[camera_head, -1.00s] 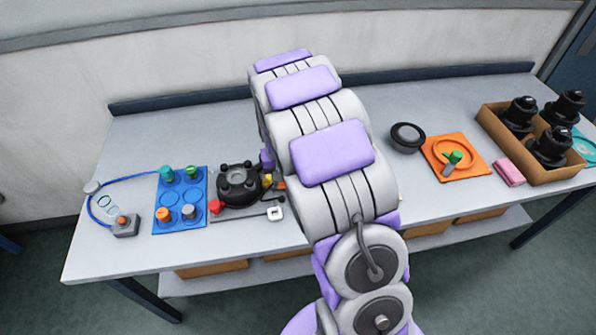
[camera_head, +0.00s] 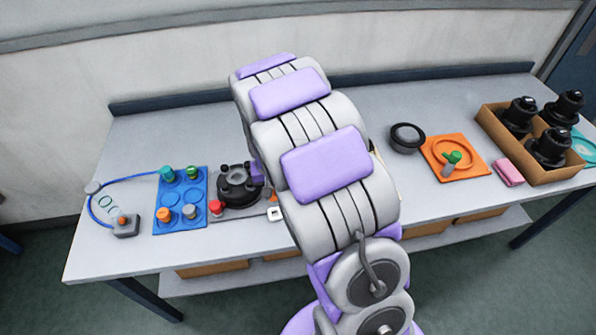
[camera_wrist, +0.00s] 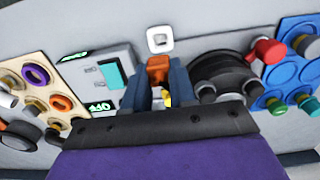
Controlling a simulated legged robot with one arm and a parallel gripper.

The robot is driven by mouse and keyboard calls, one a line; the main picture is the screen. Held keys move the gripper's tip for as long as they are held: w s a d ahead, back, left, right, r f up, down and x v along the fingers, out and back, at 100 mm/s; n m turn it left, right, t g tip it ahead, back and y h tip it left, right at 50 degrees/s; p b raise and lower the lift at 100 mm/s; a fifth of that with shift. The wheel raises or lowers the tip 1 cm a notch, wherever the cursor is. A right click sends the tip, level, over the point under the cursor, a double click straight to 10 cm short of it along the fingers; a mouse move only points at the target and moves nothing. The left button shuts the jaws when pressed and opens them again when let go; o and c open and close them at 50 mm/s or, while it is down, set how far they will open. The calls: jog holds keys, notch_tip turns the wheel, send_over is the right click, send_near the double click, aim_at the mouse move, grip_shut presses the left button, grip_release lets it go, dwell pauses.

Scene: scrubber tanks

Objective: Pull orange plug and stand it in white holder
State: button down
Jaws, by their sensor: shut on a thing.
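The orange plug (camera_wrist: 158,68) is between the two fingertips of my gripper (camera_wrist: 161,84) in the wrist view, and the gripper is shut on it. A small yellow part (camera_wrist: 167,98) shows between the fingers below it. The square white holder (camera_wrist: 160,39) stands just beyond the plug, with a visible gap between them; it also shows in the head view (camera_head: 276,214). The black round housing (camera_wrist: 222,75) is right beside the right finger. In the head view my arm hides most of the gripper. I cannot tell whether the plug is clear of its socket.
A red knob (camera_head: 215,207) and a blue tray (camera_head: 180,228) with several coloured caps are left of the housing (camera_head: 238,185). In the wrist view, a panel with a teal block (camera_wrist: 110,74) and a tan board (camera_wrist: 46,68) with rings lie left of the fingers.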

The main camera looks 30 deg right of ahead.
jog(key=shift+f, duration=0.1)
jog(key=shift+f+b, duration=0.35)
jog(key=shift+f, duration=2.85)
jog(key=shift+f, duration=0.15)
jog(key=shift+f, duration=0.9)
jog(key=shift+c, duration=1.8)
grip_release()
jog(key=shift+r+p, duration=1.7)
jog(key=shift+r, duration=2.55)
